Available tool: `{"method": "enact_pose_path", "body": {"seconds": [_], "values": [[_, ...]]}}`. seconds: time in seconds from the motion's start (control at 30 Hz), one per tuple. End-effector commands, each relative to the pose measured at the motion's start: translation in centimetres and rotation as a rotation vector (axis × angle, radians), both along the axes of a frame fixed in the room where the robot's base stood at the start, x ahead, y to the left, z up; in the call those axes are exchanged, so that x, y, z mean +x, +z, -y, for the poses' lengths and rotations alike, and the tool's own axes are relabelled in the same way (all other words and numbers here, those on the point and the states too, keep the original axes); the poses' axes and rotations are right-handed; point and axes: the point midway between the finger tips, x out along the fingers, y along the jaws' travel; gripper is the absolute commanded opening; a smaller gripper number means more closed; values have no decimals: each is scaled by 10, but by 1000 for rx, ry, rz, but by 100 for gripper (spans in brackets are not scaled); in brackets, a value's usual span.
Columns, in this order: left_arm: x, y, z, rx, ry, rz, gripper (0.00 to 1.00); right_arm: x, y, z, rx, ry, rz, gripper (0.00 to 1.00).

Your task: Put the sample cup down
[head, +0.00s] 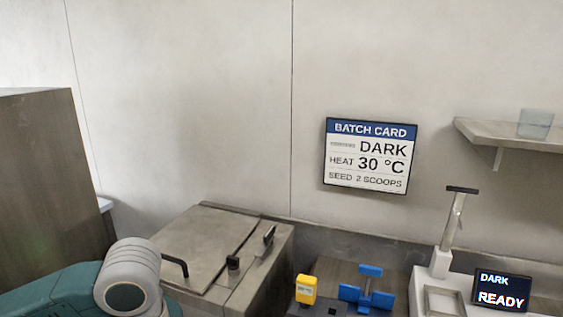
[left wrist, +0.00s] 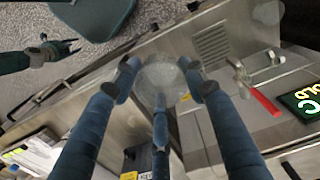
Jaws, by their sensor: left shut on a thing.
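In the left wrist view, my left gripper (left wrist: 160,85) has its three blue-grey fingers shut around a round, translucent sample cup (left wrist: 160,76). The cup is held above a metal work surface; the gap beneath it cannot be judged. My left gripper and this cup are outside the head view, where only part of my left arm shows at lower left. My right gripper (left wrist: 62,48) appears small and dark at the left of the left wrist view, away from the cup, with its finger opening unclear.
A clear cup (head: 535,123) stands on the wall shelf (head: 480,128). A lidded metal tank (head: 205,245), yellow box (head: 305,289), blue fixture (head: 366,291) and DARK READY display (head: 502,291) line the back.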

Motion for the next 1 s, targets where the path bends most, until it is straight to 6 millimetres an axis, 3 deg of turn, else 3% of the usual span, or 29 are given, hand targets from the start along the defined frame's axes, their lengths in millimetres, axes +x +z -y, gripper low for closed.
{"method": "enact_pose_path", "body": {"seconds": [0.23,0.67,0.77,1.0], "values": [[-13,4,-7,2,248,-4,23,0,0,0,0,0,0,40],[-13,4,-7,2,282,-3,23,0,0,-1,1,-1,0,40],[-1,2,-4,-2,315,0,23,0,-2,-2,2,-1,0,40],[67,-19,8,-14,549,8,23,-1,-8,-4,4,-2,-1,40]]}}
